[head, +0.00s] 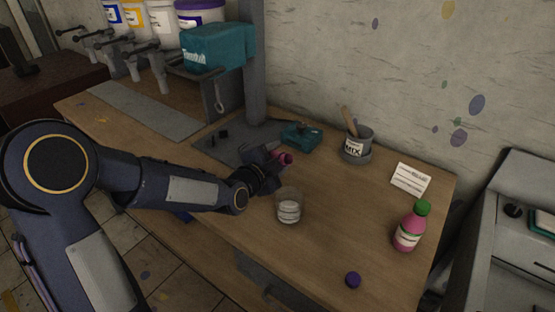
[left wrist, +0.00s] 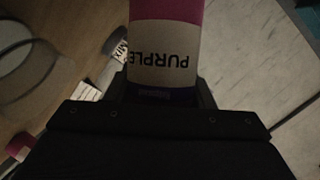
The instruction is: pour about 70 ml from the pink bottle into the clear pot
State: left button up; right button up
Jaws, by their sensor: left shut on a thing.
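My left gripper (head: 268,170) is shut on a pink bottle (head: 285,158), uncapped, with its neck end showing past the fingers. In the left wrist view the bottle (left wrist: 166,50) fills the jaws, and its label reads PURPLE. It looks tilted; I cannot see any liquid leaving it. The clear pot (head: 289,207) stands upright on the table, just in front of and below the bottle's neck. Its rim also shows at the left of the left wrist view (left wrist: 50,62). I cannot tell its liquid level. My right gripper is not in view.
A purple cap (head: 353,280) lies near the table's front edge. A green-capped pink bottle (head: 408,232) stands at the right, near a white card (head: 411,180). A MIX container (head: 357,147) with a stick and a teal device (head: 301,136) stand behind.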

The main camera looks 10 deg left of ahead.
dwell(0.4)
pick_arm(q)
jog(key=shift+a+f+m+b, duration=0.15)
jog(key=shift+m+b, duration=0.15)
jog(key=shift+b, duration=0.5)
jog(key=shift+w+f+m+t+b, duration=0.1)
jog(key=shift+f+m+t+b, duration=0.2)
jog(key=shift+b, duration=0.5)
dwell(0.4)
jog(key=shift+f+m+b, duration=0.1)
jog(key=shift+m+b, duration=0.2)
jog(key=shift+b, duration=0.5)
jog(key=shift+f+t+y, duration=0.1)
jog(key=shift+t+y, duration=0.2)
jog(key=shift+f+b, duration=0.1)
jog(key=shift+b, duration=0.5)
jog(key=shift+a+m+b, duration=0.1)
jog(key=shift+m+b, duration=0.2)
jog(key=shift+m, duration=0.1)
